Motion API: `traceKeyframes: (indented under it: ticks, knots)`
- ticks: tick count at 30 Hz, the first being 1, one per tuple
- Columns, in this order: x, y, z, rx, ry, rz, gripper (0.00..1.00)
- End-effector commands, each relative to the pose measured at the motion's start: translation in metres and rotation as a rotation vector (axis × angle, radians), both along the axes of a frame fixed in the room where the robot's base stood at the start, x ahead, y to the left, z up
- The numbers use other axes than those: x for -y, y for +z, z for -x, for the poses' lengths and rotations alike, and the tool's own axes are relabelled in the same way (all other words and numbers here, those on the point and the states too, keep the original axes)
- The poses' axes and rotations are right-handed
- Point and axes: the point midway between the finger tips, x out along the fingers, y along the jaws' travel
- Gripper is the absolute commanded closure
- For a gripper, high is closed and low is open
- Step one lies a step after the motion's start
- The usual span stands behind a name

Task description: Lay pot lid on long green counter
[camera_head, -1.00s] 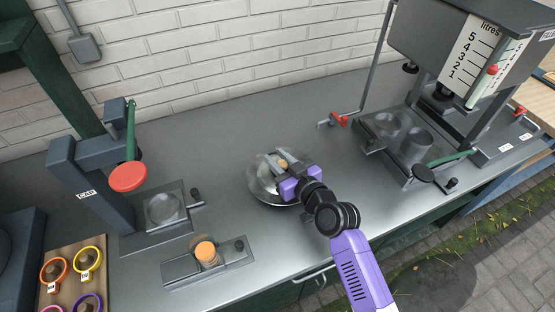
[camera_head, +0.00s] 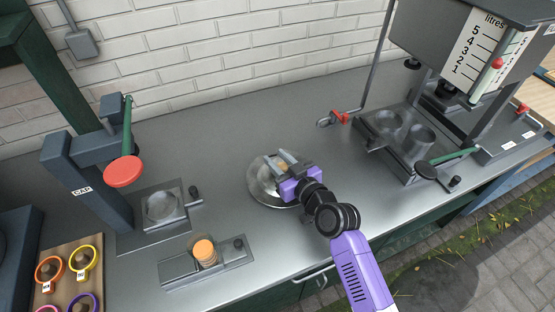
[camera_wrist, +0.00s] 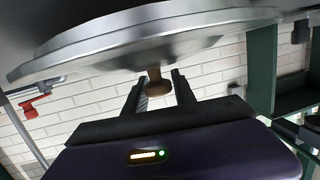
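The pot lid (camera_head: 262,187) is a round, shiny silver disc with a small wooden knob (camera_head: 284,166), over the middle of the long counter (camera_head: 225,125). The counter has a grey metal top and dark green sides. My gripper (camera_head: 286,163) comes in from the front right, its two fingers on either side of the knob. In the wrist view, which is turned upside down, the lid (camera_wrist: 150,38) spans the top and the knob (camera_wrist: 157,84) sits between the fingertips. The lid looks slightly tilted; I cannot tell whether its rim touches the counter.
A press with a red disc (camera_head: 123,171) stands left. A small holder with orange discs (camera_head: 204,252) is in front. A red-handled crank (camera_head: 339,118) and a litre-scale machine (camera_head: 485,55) stand right.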

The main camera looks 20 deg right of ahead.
Motion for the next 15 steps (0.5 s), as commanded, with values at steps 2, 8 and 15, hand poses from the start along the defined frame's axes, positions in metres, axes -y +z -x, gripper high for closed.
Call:
traceKeyframes:
  ticks: [2,8,15]
  knots:
    - [0.0000,0.0006,-0.0001,0.001,0.000,0.000,0.50]
    - [0.0000,0.0005,-0.0001,0.000,0.000,0.000,0.50]
    - [0.0001,0.0064,-0.0001,0.000,0.000,0.000,0.50]
